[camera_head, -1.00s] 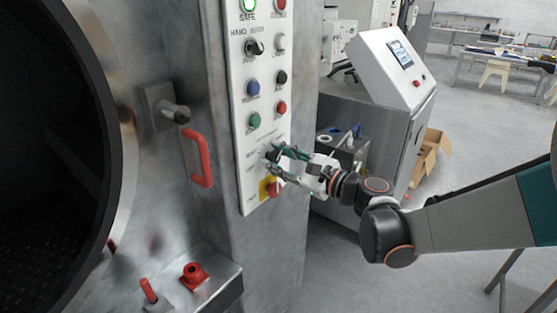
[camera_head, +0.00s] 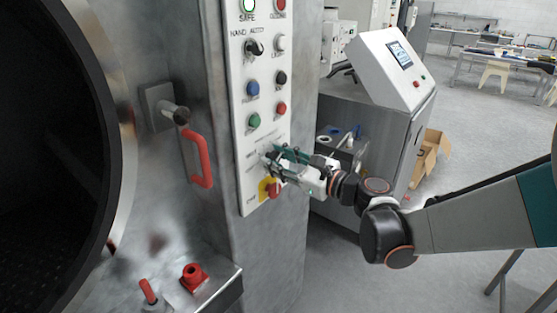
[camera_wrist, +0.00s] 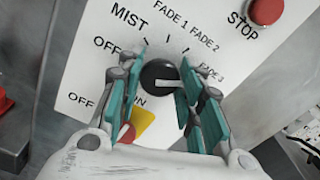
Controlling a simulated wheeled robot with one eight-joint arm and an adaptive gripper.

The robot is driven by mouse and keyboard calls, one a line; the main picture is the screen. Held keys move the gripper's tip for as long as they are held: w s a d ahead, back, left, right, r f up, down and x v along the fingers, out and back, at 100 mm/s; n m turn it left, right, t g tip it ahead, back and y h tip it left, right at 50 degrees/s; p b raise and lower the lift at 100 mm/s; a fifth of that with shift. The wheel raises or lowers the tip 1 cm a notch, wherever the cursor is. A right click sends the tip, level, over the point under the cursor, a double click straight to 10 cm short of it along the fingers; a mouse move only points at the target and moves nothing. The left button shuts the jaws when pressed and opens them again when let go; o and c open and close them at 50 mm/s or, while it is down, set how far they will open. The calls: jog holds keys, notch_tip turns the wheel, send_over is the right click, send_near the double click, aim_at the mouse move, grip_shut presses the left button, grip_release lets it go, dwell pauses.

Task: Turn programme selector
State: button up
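The programme selector (camera_wrist: 155,75) is a round black knob with a white pointer bar, seen in the wrist view. The bar points right, roughly toward the FADE 3 label. OFF, MIST, FADE 1 and FADE 2 are printed around it. In the head view my gripper (camera_head: 278,160) is at the lower part of the white control panel (camera_head: 247,190) and mostly hides the selector.
A red STOP button (camera_wrist: 264,11) is up and right of the knob. A yellow-backed red switch (camera_head: 273,189) sits just below my gripper. Several buttons line the panel above. A red door handle (camera_head: 206,165) is to the left. A grey cabinet (camera_head: 385,125) stands behind to the right.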

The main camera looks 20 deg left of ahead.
jog(key=shift+o, duration=1.4)
jog(key=shift+d, duration=0.1)
jog(key=v, duration=1.2)
